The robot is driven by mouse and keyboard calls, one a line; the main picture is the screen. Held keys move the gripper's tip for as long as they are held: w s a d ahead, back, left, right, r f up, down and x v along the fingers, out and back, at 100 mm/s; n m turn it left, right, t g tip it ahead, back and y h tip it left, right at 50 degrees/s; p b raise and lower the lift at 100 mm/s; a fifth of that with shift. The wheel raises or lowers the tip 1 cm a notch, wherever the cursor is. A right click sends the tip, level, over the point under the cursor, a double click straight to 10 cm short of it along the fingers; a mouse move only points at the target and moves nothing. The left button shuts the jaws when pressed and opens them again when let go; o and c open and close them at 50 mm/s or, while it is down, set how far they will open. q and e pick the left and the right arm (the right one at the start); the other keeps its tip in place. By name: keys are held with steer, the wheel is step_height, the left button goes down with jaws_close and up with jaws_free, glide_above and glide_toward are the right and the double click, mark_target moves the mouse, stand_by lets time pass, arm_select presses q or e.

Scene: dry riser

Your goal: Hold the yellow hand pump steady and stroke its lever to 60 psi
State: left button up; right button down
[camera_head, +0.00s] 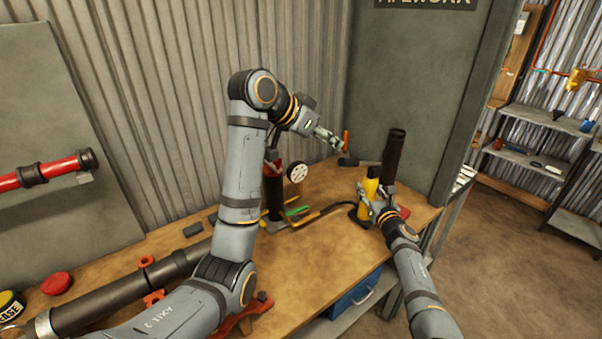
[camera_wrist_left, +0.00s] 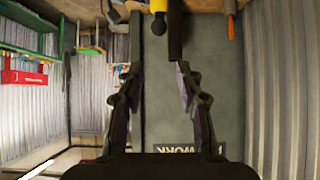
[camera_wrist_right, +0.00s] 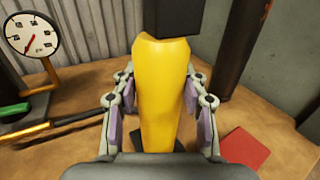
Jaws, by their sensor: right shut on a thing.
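The yellow hand pump (camera_head: 371,187) stands upright near the right end of the bench. My right gripper (camera_head: 369,207) is shut on its yellow body, with a finger on each side in the right wrist view (camera_wrist_right: 158,100). The pump's black head (camera_wrist_right: 170,17) is cut off at the top there. A dark bar (camera_head: 358,162), perhaps the lever, lies level at the pump's top. My left gripper (camera_head: 338,143) is open and empty, above and left of the pump. A white round gauge (camera_head: 297,172) faces forward; its red needle (camera_wrist_right: 31,44) points down-left, its numbers unreadable.
A tall dark pipe (camera_head: 395,158) stands right behind the pump. An orange upright handle (camera_head: 346,141) is close to my left gripper. A black hose (camera_head: 322,214) runs along the bench to the left. A red pad (camera_wrist_right: 245,148) lies right of the pump. The bench front (camera_head: 330,270) is clear.

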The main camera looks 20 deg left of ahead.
arm_select(q)
steer(key=shift+w+d+r+g+y, duration=0.1)
steer(key=shift+w+d+g+y, duration=0.25)
steer(key=shift+w+g, duration=0.2)
steer(key=c, duration=0.5)
steer(key=shift+w+d+g+y, duration=0.35)
steer(key=shift+d+g+y, duration=0.1)
steer(key=shift+g, duration=0.1)
jaws_close()
steer(key=shift+a, duration=0.1)
steer(key=shift+x, duration=3.6)
